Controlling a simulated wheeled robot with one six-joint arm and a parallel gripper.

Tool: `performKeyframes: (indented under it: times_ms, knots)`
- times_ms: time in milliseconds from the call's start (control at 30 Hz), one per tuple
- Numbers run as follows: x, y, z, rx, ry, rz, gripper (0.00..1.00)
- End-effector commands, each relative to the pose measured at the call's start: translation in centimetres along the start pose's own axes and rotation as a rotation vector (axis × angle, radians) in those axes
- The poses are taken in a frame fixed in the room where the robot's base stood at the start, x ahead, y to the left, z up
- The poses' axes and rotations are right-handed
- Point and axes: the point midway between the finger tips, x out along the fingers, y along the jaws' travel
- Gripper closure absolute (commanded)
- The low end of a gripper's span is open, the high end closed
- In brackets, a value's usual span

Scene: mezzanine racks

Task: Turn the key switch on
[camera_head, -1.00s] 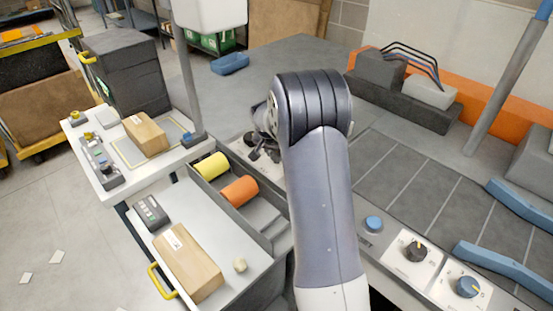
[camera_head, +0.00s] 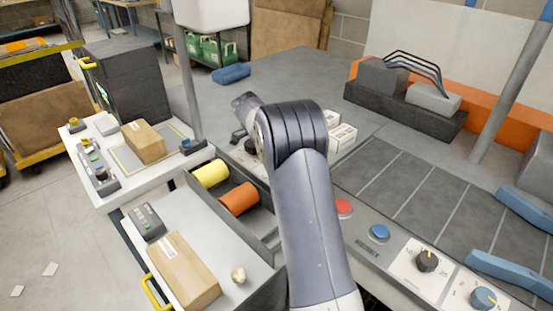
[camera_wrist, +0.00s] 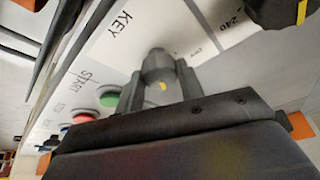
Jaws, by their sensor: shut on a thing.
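The key switch (camera_wrist: 156,66) is a grey knob with a small yellow mark, beside the printed word KEY on a pale panel in the wrist view. My gripper (camera_wrist: 160,82) is shut on it, with one dark finger on each side. The lower part of the key switch is hidden by my gripper. In the head view my arm covers most of the key area, and I cannot make out the key switch there.
A green START button (camera_wrist: 109,97) and a red button (camera_wrist: 83,118) sit beside the key switch. A black dial (camera_wrist: 282,12) is at the upper right. In the head view, a red button (camera_head: 343,207), a blue button (camera_head: 379,232) and two dials line the front panel.

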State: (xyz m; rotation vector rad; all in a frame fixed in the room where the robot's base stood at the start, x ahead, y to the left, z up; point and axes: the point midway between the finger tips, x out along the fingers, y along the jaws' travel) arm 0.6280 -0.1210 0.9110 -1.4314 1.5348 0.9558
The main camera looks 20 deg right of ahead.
Motion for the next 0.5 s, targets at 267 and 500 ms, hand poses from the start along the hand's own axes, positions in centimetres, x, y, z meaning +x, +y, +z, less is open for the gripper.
performKeyframes:
  times_ms: [267,500]
  knots:
    - [-0.10,-0.18,0.01,0.185,-0.002,0.077,0.87]
    - [-0.07,-0.23,0.00,0.279,-0.002,0.115,0.87]
